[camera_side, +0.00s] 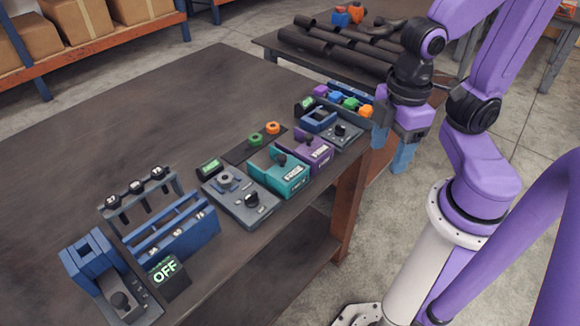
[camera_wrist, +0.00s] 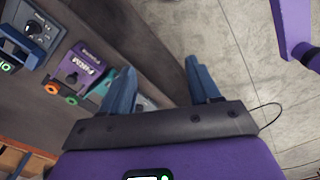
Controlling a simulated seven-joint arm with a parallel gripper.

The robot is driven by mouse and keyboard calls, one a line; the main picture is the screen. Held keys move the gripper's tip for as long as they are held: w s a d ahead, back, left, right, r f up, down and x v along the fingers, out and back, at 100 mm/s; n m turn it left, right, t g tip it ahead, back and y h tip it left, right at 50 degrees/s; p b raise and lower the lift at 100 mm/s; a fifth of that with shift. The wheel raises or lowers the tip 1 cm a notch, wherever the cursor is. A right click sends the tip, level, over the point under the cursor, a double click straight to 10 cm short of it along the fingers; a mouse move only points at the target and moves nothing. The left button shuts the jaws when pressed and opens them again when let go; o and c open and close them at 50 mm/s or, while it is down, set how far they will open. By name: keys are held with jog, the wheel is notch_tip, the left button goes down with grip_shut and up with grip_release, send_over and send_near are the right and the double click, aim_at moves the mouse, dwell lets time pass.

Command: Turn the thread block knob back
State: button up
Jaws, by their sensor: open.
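My gripper (camera_side: 390,158) is open and empty, its blue fingers pointing down past the right edge of the bench, apart from every block. Its fingers also show in the wrist view (camera_wrist: 160,68). I cannot tell which block is the thread block. Blocks with dark knobs stand along the bench edge: a teal block (camera_side: 291,181), a purple block (camera_side: 318,150), a grey plate (camera_side: 256,208) with a round fitting, and a grey-blue block (camera_side: 346,137). The purple block (camera_wrist: 83,66) also shows in the wrist view, left of the fingers. Its label and knob angle are too small to read surely.
A blue slotted rack (camera_side: 180,236), a sign reading OFF (camera_side: 166,272) and a blue clamp block (camera_side: 90,262) stand at the near left. Green and orange rings (camera_side: 272,128) lie behind the teal block. Dark pipes (camera_side: 330,58) lie on a farther table. The bench's left part is clear.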

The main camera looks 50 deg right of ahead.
aim_at(251, 195)
jog(key=w+a+r+m, duration=0.1)
jog(key=w+a+m, duration=0.6)
jog(key=w, duration=0.4)
jog(key=w+a+r+m, duration=0.2)
jog(key=w+a+m, duration=0.3)
jog(key=w+a, duration=0.4)
jog(key=f, duration=0.6)
jog(key=w+f, duration=0.1)
jog(key=f, duration=1.1)
jog(key=shift+w+d, duration=0.3)
jog(key=shift+d, duration=0.05)
jog(key=c, duration=1)
